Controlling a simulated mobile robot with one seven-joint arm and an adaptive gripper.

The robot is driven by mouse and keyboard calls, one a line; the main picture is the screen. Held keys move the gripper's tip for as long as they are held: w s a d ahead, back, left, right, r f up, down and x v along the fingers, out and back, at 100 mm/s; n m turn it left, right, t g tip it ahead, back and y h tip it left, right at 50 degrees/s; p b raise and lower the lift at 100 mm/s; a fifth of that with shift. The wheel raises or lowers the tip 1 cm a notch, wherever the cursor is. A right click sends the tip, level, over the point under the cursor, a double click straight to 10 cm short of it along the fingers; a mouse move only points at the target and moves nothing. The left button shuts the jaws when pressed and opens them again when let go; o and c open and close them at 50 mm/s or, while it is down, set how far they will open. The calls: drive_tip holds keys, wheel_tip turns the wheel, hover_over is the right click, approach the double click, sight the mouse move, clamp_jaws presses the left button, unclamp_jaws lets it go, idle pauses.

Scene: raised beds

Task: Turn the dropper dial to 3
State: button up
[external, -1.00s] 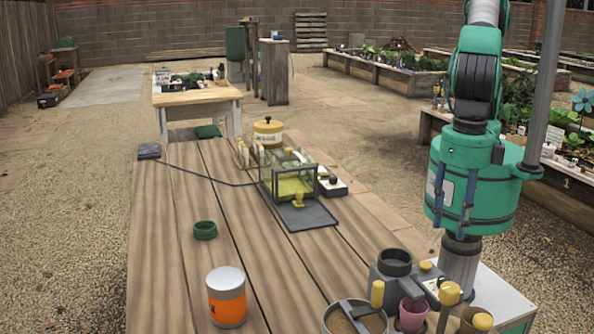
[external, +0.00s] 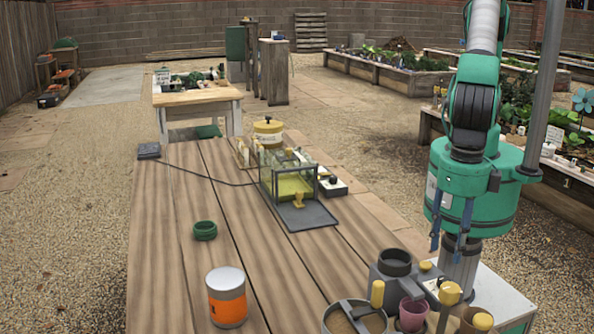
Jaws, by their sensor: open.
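No part here is clearly marked as the dropper dial, and no number can be read. A clear-walled box (external: 264,181) with yellow inside stands on the wooden table. Beside its right side is a small pale unit (external: 341,189) with a dark round knob (external: 333,180); I cannot tell if this is the dial. A grey device with a round open top (external: 394,262) and a yellow knob (external: 426,265) is at the lower right. My arm rises at the right and leaves the top of the picture. My gripper is not in view.
On the table (external: 170,235) are a green ring-shaped cup (external: 205,231), an orange-banded jar (external: 227,298) and a yellow lidded pot (external: 268,132). A dark cable (external: 205,179) crosses to the box. Pots and a round tub (external: 331,319) crowd the lower right. The left side is mostly clear.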

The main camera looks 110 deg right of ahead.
sight(445, 278)
wheel_tip(445, 278, down, 9)
drive_tip(key=shift+r+b, duration=0.2)
drive_tip(key=shift+b, duration=0.7)
clamp_jaws()
